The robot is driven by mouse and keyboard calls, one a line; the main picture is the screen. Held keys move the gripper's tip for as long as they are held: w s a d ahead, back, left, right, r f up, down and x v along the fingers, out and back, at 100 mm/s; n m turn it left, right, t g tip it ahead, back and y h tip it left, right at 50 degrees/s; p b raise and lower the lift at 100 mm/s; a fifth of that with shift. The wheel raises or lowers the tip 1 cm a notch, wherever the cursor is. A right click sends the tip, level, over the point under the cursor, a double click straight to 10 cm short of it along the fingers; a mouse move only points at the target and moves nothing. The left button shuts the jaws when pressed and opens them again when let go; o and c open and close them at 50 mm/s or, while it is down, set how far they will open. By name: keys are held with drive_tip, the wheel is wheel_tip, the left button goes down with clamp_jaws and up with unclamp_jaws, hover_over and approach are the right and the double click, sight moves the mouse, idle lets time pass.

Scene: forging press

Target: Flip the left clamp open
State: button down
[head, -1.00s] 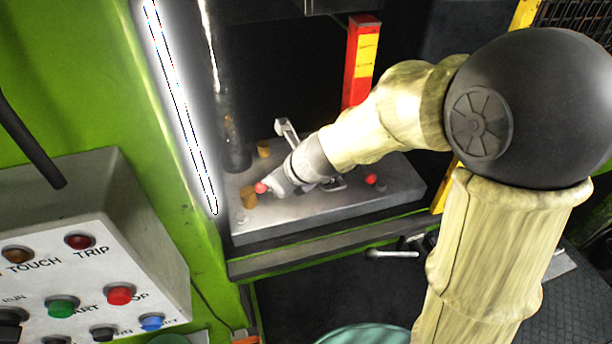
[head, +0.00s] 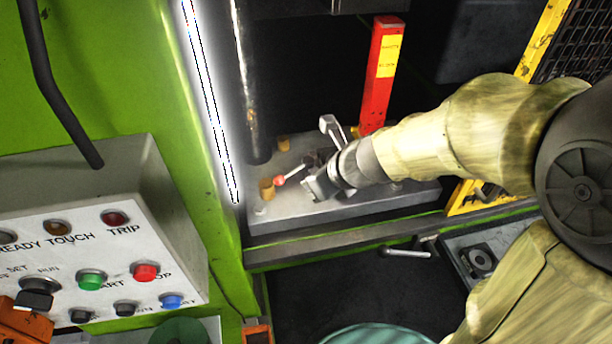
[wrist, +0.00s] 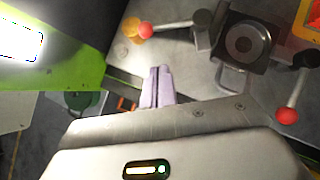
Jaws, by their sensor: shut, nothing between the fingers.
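The left clamp has a red ball (head: 279,181) on a thin rod that points left, low over the steel plate. The ball and rod also show in the wrist view (wrist: 145,30), leading to a grey clamp body (wrist: 205,27). My gripper (head: 311,189) is in front and to the right of the red ball, apart from it. In the wrist view my gripper's two pale fingers (wrist: 157,82) are together with nothing between them, below the rod. In the head view my wrist hides part of the clamp base.
The steel plate (head: 335,208) carries brass pegs (head: 267,190). A dark block with a round recess (wrist: 243,42) sits beside the clamp; another red-balled handle (wrist: 287,115) is at right. A red post (head: 379,75) stands behind. A control box (head: 100,250) is at left.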

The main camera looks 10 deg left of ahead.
drive_tip(key=p+v, duration=0.1)
drive_tip(key=v, duration=0.5)
drive_tip(key=shift+w+r, duration=0.2)
drive_tip(key=shift+r, duration=0.05)
drive_tip(key=s+d+f+n+g+h+b, duration=0.1)
drive_tip(key=s+d+f+n+h+b, duration=0.1)
drive_tip(key=d+f+n, duration=0.5)
drive_tip(key=s+d+f+n+g+h+b, duration=0.1)
drive_tip(key=d+f+n+h, duration=0.3)
drive_tip(key=n, duration=1.5)
drive_tip(key=s+d+f, duration=0.1)
drive_tip(key=d+f, duration=0.2)
drive_tip(key=d, duration=0.1)
drive_tip(key=shift+s+f+b, duration=0.25)
drive_tip(key=shift+s+b, duration=0.05)
drive_tip(key=shift+b, duration=0.05)
